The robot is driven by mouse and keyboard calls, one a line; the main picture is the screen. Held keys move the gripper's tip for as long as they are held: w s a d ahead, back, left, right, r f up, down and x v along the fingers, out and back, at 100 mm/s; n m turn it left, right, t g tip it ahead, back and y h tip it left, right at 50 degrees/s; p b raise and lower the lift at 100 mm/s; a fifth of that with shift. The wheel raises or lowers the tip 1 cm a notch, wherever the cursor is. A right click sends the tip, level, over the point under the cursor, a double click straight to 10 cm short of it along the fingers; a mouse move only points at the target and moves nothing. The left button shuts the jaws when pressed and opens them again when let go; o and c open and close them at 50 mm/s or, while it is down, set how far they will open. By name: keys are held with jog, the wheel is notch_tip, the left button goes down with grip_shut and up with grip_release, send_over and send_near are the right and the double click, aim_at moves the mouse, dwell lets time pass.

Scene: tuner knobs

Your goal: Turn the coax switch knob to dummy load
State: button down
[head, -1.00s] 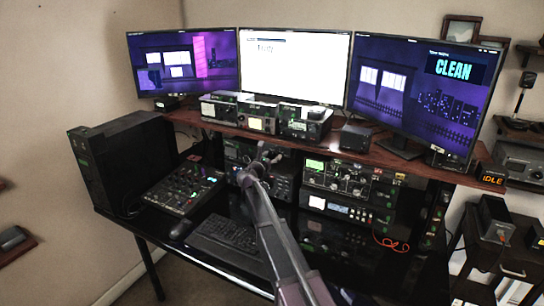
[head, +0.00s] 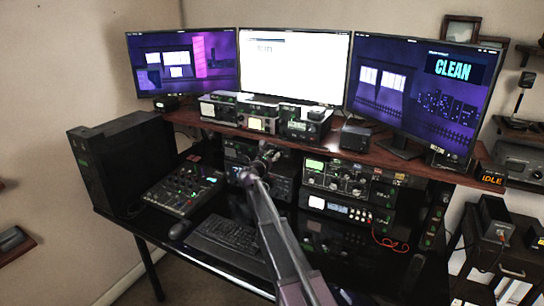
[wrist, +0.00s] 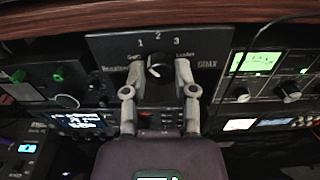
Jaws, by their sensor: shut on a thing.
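The coax switch is a dark panel (wrist: 207,45) marked 1, 2, 3 and COAX, seen in the middle of the wrist view just under the shelf edge. Its round black knob (wrist: 159,68) has a white pointer mark that appears to point up and left. My gripper (wrist: 158,72) has one finger at each side of the knob and is shut on it. The smaller labels beside the knob are partly hidden by the fingers and too blurred to read surely. In the head view my gripper (head: 268,156) reaches under the shelf, and the knob is hidden there.
The wooden shelf (head: 250,135) runs close above my gripper and carries small radios and monitors. A radio with a green display (wrist: 260,62) stands right of the switch. A keyboard (head: 228,240) and a mixer (head: 183,188) lie on the desk below.

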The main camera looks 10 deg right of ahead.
jog(key=shift+m, duration=0.5)
jog(key=m, duration=0.4)
jog(key=shift+w, duration=0.15)
jog(key=m, duration=0.6)
jog(key=shift+r+m, duration=0.1)
jog(key=shift+m, duration=0.3)
jog(key=m, duration=0.6)
jog(key=shift+w, duration=0.1)
jog(key=m, duration=0.6)
jog(key=shift+c, duration=2)
grip_release()
